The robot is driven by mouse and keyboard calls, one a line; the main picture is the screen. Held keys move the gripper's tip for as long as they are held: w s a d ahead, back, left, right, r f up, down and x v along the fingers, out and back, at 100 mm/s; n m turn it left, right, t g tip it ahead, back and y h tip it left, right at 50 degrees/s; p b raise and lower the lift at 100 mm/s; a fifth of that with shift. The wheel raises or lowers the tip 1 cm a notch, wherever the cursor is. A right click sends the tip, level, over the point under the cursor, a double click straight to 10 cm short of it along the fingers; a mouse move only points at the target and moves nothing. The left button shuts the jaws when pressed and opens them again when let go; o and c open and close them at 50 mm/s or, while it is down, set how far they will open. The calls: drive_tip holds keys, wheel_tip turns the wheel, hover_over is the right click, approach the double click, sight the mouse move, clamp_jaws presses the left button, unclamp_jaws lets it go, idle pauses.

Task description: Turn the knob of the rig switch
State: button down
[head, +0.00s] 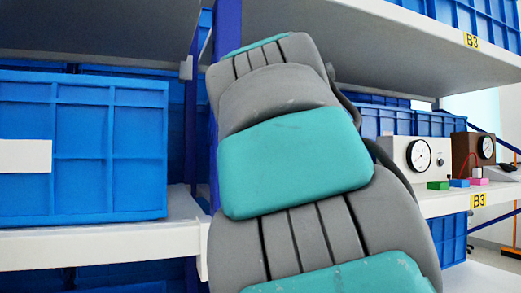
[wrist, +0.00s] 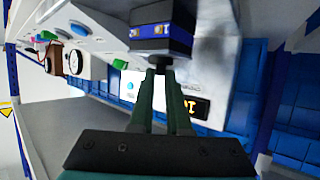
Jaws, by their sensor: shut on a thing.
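In the wrist view, my gripper (wrist: 157,72) has its two dark green fingers drawn close together. Their tips meet a small dark part, which looks like the knob (wrist: 160,62), on a black and blue box (wrist: 160,33), which I take to be the rig switch. The tips cover most of the knob, so its angle cannot be read. In the head view, my grey and teal arm fills the middle and hides the gripper and the switch.
In the head view, gauge boxes (head: 418,157) and small coloured blocks (head: 438,185) stand on the right shelf (head: 450,205). A blue crate (head: 85,150) stands at left, and an upper shelf (head: 400,40) overhangs.

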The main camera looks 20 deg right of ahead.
idle(0.3)
drive_tip(key=c, duration=0.9)
unclamp_jaws()
drive_tip(key=shift+v, duration=3.9)
